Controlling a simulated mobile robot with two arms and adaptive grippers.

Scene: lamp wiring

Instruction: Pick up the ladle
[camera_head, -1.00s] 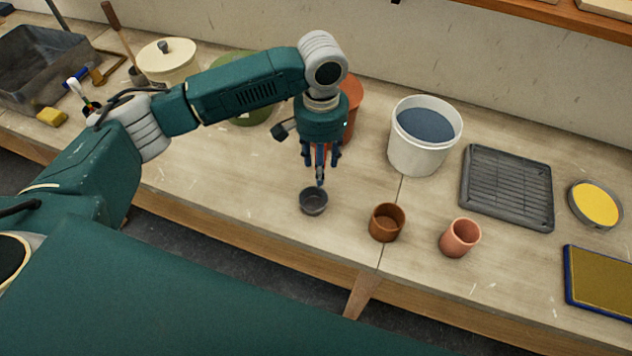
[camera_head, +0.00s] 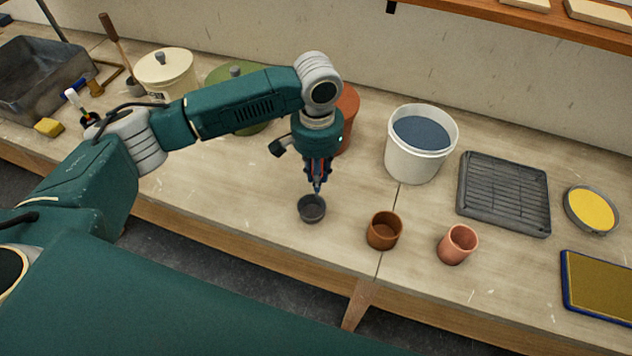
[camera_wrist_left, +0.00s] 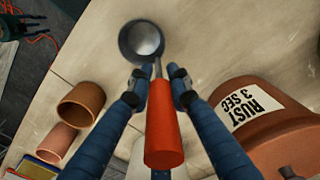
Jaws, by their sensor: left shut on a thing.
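The ladle has a dark grey cup (camera_head: 311,208) and an orange-red handle. In the left wrist view its cup (camera_wrist_left: 141,41) lies beyond my fingertips, and its handle (camera_wrist_left: 163,125) runs back between the fingers. My left gripper (camera_head: 317,182) points down over the ladle and is shut on it near where the handle meets the cup; it also shows in the left wrist view (camera_wrist_left: 157,84). In the head view the fingers hide most of the handle. I cannot tell whether the cup touches the bench. My right gripper does not show in the head view.
A brown cup (camera_head: 384,230) and a pink cup (camera_head: 457,244) stand right of the ladle. A white bucket (camera_head: 413,155) and a terracotta pot (camera_head: 347,112) stand behind. A black tray (camera_head: 503,194) lies further right. The bench left of the ladle is clear.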

